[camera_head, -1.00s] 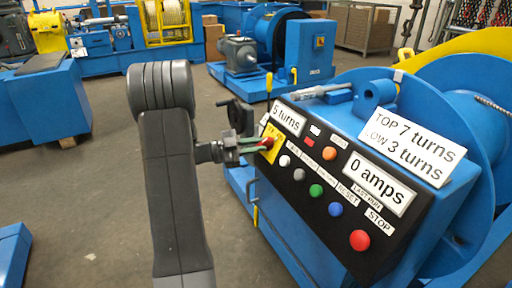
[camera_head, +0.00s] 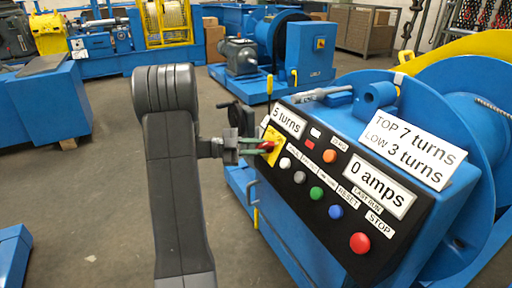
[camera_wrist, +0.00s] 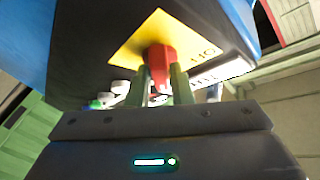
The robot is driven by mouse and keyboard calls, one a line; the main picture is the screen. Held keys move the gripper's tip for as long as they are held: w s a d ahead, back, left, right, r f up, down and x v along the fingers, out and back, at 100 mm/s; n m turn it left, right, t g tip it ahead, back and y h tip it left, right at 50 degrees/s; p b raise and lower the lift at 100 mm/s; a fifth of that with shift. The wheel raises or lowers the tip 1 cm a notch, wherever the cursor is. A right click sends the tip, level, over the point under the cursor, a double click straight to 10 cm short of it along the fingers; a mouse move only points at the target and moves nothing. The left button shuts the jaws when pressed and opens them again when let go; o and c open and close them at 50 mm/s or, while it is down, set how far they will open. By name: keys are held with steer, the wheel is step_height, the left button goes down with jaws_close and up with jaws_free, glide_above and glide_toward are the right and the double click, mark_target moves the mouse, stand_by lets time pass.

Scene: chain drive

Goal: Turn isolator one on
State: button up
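The isolator is a red rotary knob (camera_head: 267,146) on a yellow plate (camera_head: 272,158) at the left end of the black control panel. In the wrist view the red knob (camera_wrist: 160,65) stands out from the yellow plate (camera_wrist: 140,38), with upside-down lettering at the plate's right. My gripper (camera_head: 262,147) reaches the knob from the left. Its two green fingers (camera_wrist: 162,88) lie on either side of the knob, close against it, and appear shut on it. The fingers hide part of the knob and plate in the head view.
The panel (camera_head: 345,222) also carries several coloured buttons, including a red stop button (camera_head: 360,242), and "5 turns" and "0 amps" displays. A large blue drum (camera_head: 462,100) stands behind it. Open grey floor (camera_head: 110,200) lies to the left.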

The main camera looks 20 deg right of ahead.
steer(key=o, duration=0.3)
steer(key=p+v, duration=0.3)
steer(key=v, duration=1.1)
steer(key=shift+d, duration=0.1)
steer(key=shift+d, duration=0.1)
steer(key=b+x, duration=0.3)
steer(key=x, duration=1)
steer(key=shift+s+d, duration=0.15)
steer(key=shift+d, duration=0.1)
